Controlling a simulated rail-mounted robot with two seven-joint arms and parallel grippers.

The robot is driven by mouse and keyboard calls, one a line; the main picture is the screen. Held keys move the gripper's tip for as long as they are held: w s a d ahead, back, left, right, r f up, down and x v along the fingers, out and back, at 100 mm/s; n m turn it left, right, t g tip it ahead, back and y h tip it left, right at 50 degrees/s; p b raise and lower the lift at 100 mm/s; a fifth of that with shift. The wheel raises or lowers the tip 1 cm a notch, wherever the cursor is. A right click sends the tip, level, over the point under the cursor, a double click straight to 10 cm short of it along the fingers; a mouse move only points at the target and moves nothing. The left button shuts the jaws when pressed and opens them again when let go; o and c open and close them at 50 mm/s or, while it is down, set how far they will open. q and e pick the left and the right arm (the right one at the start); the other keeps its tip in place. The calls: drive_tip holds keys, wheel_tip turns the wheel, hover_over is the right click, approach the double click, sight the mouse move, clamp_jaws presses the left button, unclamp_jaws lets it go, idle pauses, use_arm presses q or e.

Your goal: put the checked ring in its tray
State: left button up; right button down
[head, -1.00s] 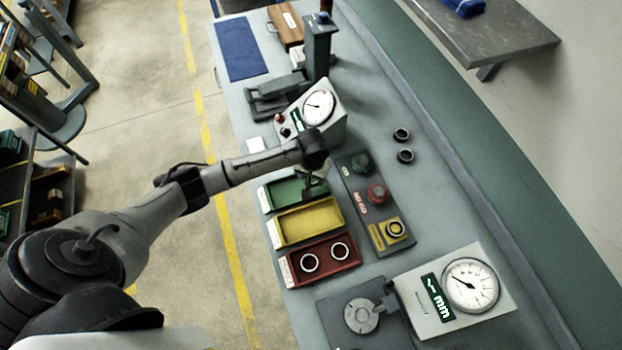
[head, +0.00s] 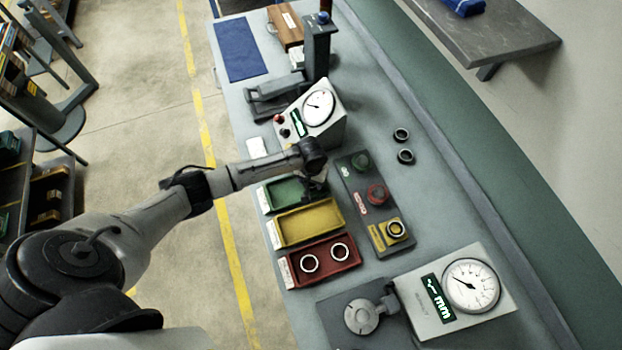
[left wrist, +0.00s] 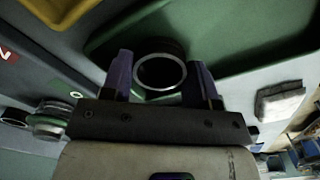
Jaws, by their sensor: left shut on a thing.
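My left gripper (head: 316,190) is at the right end of the green tray (head: 268,198). In the left wrist view, the two fingers of my left gripper (left wrist: 160,80) are on either side of a dark ring with a bright rim (left wrist: 136,72), and are shut on it. The green tray (left wrist: 110,45) is behind the ring there; I cannot tell the gap between them. In the head view the held ring is hidden or too small to make out. My right gripper is not in view.
A yellow tray (head: 280,235) and a red tray (head: 320,282) with two rings adjoin the green one. A button panel (head: 350,185) stands close on the right. A dial gauge (head: 335,125) is behind. Two dark rings (head: 405,156) lie on the bench.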

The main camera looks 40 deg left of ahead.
use_arm(q)
drive_tip(key=o, duration=0.8)
drive_tip(key=shift+c, duration=0.2)
wheel_tip(320, 180, up, 12)
drive_tip(key=s+d+f+m+t+h, duration=0.1)
drive_tip(key=s+d+f+m, duration=0.1)
drive_tip(key=s+d, duration=0.35)
drive_tip(key=s+d+f+m+t+h, duration=0.1)
drive_tip(key=s+d+f+m, duration=0.15)
drive_tip(key=s+d, duration=0.35)
drive_tip(key=s+a+r+m+y, duration=0.1)
drive_tip(key=s+r, duration=0.1)
drive_tip(key=s, duration=0.5)
drive_tip(key=s+a+r+m+t, duration=0.1)
drive_tip(key=s+a+r, duration=0.1)
drive_tip(key=s, duration=0.6)
drive_tip(key=shift+s+r+t+y+p, duration=0.3)
drive_tip(key=shift+r+y+p, duration=0.1)
drive_tip(key=shift+r+p, duration=0.1)
